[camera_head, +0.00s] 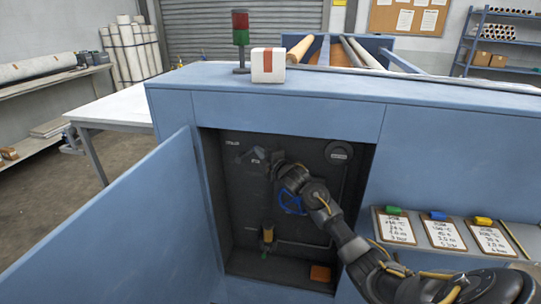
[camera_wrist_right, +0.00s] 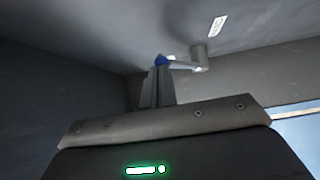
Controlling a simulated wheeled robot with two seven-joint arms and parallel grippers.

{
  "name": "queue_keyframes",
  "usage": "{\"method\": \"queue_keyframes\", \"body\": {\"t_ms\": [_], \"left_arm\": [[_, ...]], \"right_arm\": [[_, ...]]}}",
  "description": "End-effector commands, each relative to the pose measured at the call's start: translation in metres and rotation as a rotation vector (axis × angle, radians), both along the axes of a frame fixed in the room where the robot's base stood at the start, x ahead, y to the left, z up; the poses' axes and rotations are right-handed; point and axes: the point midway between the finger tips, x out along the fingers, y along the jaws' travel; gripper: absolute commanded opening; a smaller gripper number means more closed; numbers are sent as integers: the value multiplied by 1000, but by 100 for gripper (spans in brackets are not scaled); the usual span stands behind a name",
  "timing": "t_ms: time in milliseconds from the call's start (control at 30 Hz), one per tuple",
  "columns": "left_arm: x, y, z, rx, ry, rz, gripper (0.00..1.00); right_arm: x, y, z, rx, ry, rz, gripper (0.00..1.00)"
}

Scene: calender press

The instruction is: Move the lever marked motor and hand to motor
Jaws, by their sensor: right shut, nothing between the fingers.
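The right gripper (camera_head: 272,160) reaches into the open cabinet, near the upper left of its back panel. In the right wrist view its fingers (camera_wrist_right: 160,82) are together, with nothing seen between them. The lever (camera_wrist_right: 184,65) is a short grey arm on a round grey pivot (camera_wrist_right: 200,56); its free end lies close to the fingertips. A small blue part (camera_wrist_right: 161,60) shows at the tips, and contact cannot be told. In the head view small labels (camera_head: 232,143) sit left of the gripper; their words are hard to read. The left gripper is not in view.
The blue cabinet door (camera_head: 115,225) stands open at left. The opening's frame surrounds my arm. Clipboards (camera_head: 445,234) lie on a shelf at right.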

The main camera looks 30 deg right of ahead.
Motion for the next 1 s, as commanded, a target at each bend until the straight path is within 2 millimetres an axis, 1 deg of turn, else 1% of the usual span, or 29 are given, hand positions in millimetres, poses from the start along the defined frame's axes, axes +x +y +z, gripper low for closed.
{"method": "queue_keyframes", "body": {"t_ms": [33, 100, 300, 367, 467, 700, 1000], "left_arm": [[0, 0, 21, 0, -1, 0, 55], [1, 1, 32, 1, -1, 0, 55], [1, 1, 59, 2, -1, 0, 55], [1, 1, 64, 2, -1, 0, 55], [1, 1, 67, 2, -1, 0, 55], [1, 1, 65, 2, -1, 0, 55], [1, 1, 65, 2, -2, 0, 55]], "right_arm": [[2, 1, 16, -35, 32, 0, 0], [5, 3, 21, -77, 77, -2, 0], [13, 11, 31, -187, 192, -3, 0], [16, 14, 32, -214, 219, -3, 0], [19, 17, 32, -240, 248, -3, 0], [25, 23, 34, -247, 256, -3, 0], [27, 25, 36, -246, 255, -4, 0]]}}
